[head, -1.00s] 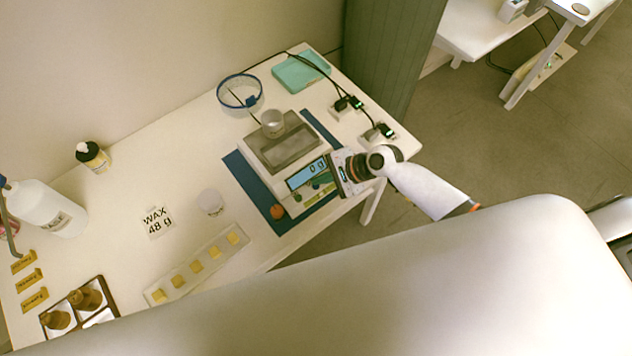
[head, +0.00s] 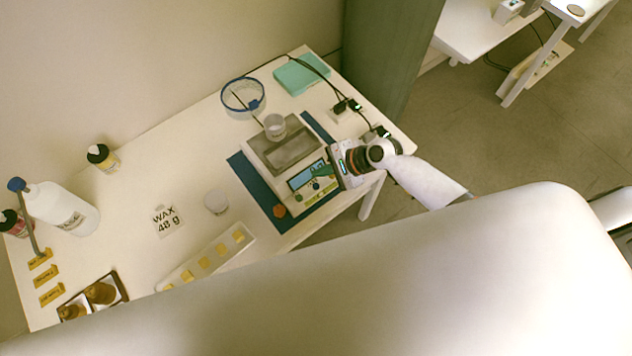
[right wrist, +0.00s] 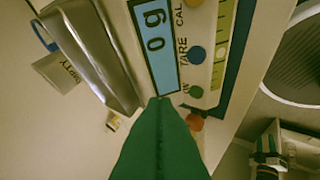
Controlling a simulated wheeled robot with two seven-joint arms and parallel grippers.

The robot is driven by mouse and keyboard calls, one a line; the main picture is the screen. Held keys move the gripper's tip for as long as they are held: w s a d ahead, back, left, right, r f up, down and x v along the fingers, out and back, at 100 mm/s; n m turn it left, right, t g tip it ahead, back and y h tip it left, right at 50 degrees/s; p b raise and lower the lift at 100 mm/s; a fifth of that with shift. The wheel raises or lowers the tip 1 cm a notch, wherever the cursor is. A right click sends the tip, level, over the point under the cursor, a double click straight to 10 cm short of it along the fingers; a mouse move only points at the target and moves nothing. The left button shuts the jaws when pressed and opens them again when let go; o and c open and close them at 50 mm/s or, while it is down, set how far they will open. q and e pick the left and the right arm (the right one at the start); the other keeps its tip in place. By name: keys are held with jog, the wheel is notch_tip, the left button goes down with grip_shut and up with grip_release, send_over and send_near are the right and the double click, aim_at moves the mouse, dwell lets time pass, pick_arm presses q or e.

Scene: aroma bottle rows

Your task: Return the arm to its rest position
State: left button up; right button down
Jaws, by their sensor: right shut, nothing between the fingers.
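My right gripper (head: 322,171) is at the front right of the white scale (head: 262,152), its green fingertips over the edge of the display (head: 304,176). In the right wrist view the green fingers (right wrist: 160,104) are together, with nothing seen between them. They point at the lower edge of the display (right wrist: 156,45), which reads 0 g. I cannot tell whether they touch the scale.
The scale stands on a blue mat (head: 244,172). Around it are a blue-rimmed ring (head: 242,95), a teal block (head: 301,74), plugs with cables (head: 347,106), a white jar (head: 216,202) and a tray of yellow cubes (head: 213,251). Bottles stand at left. Open floor lies to the right.

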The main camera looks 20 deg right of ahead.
dwell(0.7)
jog(key=s+a+r+n+g+h, duration=0.1)
jog(key=s+a+r+n, duration=0.1)
jog(key=s+n, duration=0.3)
jog(key=s+a+r+n+h, duration=0.1)
jog(key=s+r+n+h, duration=0.15)
jog(key=s+n, duration=0.35)
jog(key=s+d+r+n+h, duration=0.4)
jog(key=s+d+r+n, duration=0.1)
jog(key=s+d+r, duration=0.3)
notch_tip(320, 180, down, 31)
jog(key=s+d+g+b, duration=0.1)
jog(key=b, duration=0.4)
jog(key=s+d+f+n+g+b, duration=0.1)
jog(key=s+d+f+b, duration=0.2)
jog(key=s+f, duration=1.4)
notch_tip(320, 180, down, 4)
jog(key=shift+r+h+b, duration=0.2)
jog(key=shift+h+b, duration=0.1)
jog(key=shift+h, duration=0.05)
